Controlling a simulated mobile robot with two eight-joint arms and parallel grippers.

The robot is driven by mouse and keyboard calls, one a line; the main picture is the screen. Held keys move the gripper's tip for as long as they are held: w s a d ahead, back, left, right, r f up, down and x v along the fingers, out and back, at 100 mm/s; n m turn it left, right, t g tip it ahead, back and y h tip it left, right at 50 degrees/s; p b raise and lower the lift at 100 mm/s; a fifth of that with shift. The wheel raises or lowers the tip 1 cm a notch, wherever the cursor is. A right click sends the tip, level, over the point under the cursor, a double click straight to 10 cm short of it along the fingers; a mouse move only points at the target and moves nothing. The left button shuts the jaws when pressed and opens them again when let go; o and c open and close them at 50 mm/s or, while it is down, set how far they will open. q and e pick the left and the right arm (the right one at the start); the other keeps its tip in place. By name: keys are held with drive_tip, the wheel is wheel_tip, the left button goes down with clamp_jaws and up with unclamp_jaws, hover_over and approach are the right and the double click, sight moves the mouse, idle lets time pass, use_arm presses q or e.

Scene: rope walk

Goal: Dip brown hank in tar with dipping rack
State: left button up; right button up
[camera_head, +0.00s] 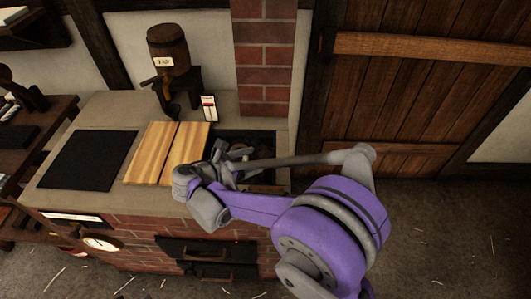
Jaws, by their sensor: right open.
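A small barrel (169,50) with a label reading TAR stands on a dark stand at the back of a brick stove. Two light wooden boards (152,152) lie side by side on the stove top. Right of them is a dark recess (262,136), partly hidden behind my right arm. Something small and pale shows inside it, too covered to name. My right gripper (226,158) is open over the front left part of this recess, by the boards' right edge. I cannot make out a brown hank or a dipping rack. My left gripper is out of view.
A flat black plate (87,160) lies on the left of the stove top. A small gauge card (209,107) stands behind the boards. A brick chimney (264,60) rises behind the recess. A dark wooden bench (40,130) stands at left. The floor at right is clear.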

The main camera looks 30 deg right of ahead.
sight(264, 155)
drive_tip(key=x, duration=0.4)
drive_tip(key=shift+w+d+f, duration=0.15)
drive_tip(key=shift+d+f, duration=0.05)
drive_tip(key=shift+d, duration=0.15)
clamp_jaws()
